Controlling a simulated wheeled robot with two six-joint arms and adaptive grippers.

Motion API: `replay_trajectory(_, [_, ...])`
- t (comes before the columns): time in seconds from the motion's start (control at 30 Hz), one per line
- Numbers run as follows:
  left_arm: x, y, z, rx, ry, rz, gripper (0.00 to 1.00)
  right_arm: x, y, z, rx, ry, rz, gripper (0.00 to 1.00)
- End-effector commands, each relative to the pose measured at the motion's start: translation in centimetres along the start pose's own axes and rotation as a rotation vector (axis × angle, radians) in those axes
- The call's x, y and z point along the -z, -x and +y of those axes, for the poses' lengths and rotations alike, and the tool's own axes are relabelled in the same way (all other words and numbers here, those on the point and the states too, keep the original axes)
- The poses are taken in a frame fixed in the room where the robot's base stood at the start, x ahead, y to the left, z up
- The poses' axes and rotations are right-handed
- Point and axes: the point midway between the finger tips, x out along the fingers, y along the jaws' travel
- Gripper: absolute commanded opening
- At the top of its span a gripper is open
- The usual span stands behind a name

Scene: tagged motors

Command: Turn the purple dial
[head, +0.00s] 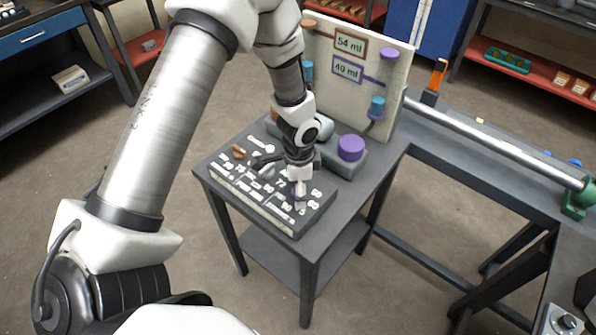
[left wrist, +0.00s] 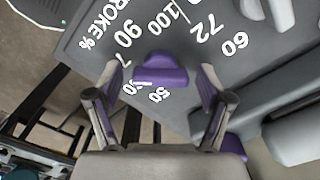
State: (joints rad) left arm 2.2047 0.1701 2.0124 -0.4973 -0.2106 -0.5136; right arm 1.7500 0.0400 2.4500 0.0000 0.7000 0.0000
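The purple dial (left wrist: 160,72) is a small winged knob on a dark panel (head: 230,180) printed with white numbers. In the left wrist view it shows between and just beyond my left fingertips, with a white mark by its left end. My left gripper (left wrist: 158,86) is open, one finger on each side of the dial; I cannot tell whether either touches it. In the head view my left gripper (head: 299,192) is over the panel's front right part and mostly hides the dial. My right gripper is not in view.
An orange-brown knob (head: 238,151) sits at the panel's left. A purple cylinder (head: 350,148) stands on a grey block behind the panel. An upright board (head: 335,97) carries "54 ml" and "40 ml" signs. A bench with a metal rail (head: 490,138) is at right.

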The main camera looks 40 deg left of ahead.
Motion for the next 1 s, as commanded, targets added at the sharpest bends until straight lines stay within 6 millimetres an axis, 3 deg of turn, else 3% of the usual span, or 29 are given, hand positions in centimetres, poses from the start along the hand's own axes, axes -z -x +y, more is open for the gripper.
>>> replay_trajectory(0.27, [0.0, 0.2, -0.1, 0.001, 0.000, 0.000, 0.81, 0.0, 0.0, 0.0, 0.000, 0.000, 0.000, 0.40])
replay_trajectory(0.37, [0.1, 1.2, -0.1, 0.002, 0.002, 0.001, 0.81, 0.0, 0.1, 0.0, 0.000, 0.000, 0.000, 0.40])
replay_trajectory(0.73, [0.2, 9.9, -0.1, 0.003, -0.001, 0.001, 0.81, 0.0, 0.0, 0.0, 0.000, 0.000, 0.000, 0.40])
replay_trajectory(0.83, [0.3, 11.3, -0.1, 0.002, 0.000, 0.000, 0.81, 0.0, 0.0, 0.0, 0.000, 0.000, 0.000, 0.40])
replay_trajectory(1.0, [0.2, 12.1, 0.0, -0.001, -0.002, -0.002, 0.81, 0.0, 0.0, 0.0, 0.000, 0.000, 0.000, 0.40])
